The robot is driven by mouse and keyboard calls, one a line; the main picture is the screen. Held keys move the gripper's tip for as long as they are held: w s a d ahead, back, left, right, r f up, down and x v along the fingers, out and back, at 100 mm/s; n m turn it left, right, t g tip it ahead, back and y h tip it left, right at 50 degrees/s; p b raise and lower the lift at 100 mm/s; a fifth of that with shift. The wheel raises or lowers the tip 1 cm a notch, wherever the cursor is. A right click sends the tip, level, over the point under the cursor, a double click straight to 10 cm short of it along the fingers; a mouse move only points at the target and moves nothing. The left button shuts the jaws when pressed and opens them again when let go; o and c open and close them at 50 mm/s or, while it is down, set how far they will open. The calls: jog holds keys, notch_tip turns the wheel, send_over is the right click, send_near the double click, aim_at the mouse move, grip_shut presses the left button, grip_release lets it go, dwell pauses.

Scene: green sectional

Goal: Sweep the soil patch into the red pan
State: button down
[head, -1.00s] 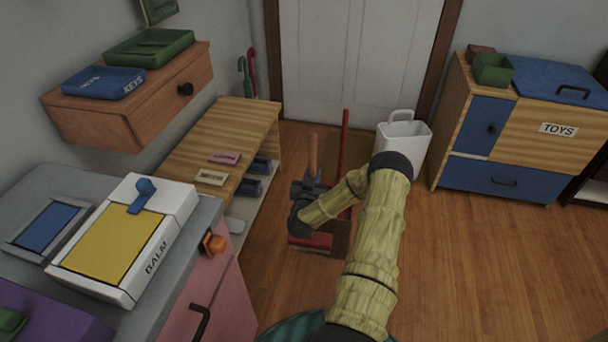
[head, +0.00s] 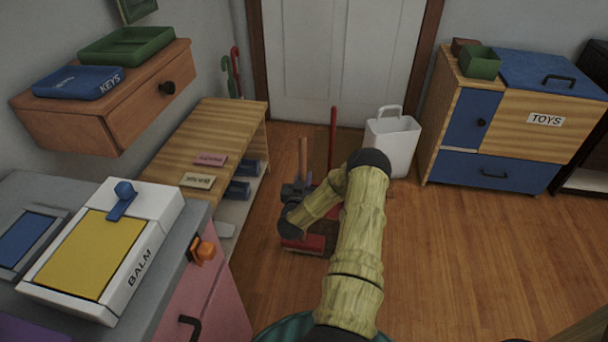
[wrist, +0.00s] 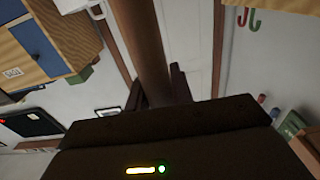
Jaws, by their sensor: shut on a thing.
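My gripper (head: 296,192) is shut on the brown wooden handle of a broom (head: 303,155). In the wrist view the handle (wrist: 142,45) runs up between the jaws. The broom's red head (head: 303,244) is low at the floor, left of my forearm. A red pan with a tall, thin red handle (head: 333,135) stands just right of the broom. Most of the pan's body is behind my arm. The soil patch cannot be made out clearly; my arm covers much of the floor there.
A wooden bench (head: 205,145) with shoes beneath stands to the left. A white bin (head: 392,148) stands right of the pan handle, before the white door (head: 340,60). The toy cabinet (head: 520,125) is at the right. Wooden floor (head: 460,260) at the right is clear.

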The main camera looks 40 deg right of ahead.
notch_tip(320, 180, down, 4)
jog(key=shift+r+b, duration=0.1)
jog(key=shift+b, duration=0.6)
jog(key=c, duration=1.9)
grip_release()
grip_shut()
jog(key=shift+w, duration=0.1)
